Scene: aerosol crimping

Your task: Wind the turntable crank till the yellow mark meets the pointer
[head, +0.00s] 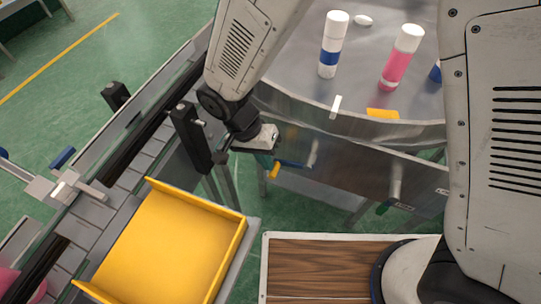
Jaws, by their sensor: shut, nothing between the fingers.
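The round grey turntable (300,96) is at the upper right. Its yellow mark (383,113) lies near the front rim, a little to the right of the white pointer (336,104); the two are apart. On the front panel below are a grey upright handle with a blue arm (292,164) and a grey handle (394,180) with a green end. I cannot tell for sure which is the turntable crank. My gripper (270,166) is shut and empty, pointing down just left of the blue arm. Whether it touches the arm is unclear.
Several capped cans, including a blue-banded one (330,52) and a pink one (401,58), stand on the turntable. A yellow tray (165,248) and a conveyor (100,215) with dark posts are at left. A wood-topped surface (320,268) lies in front.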

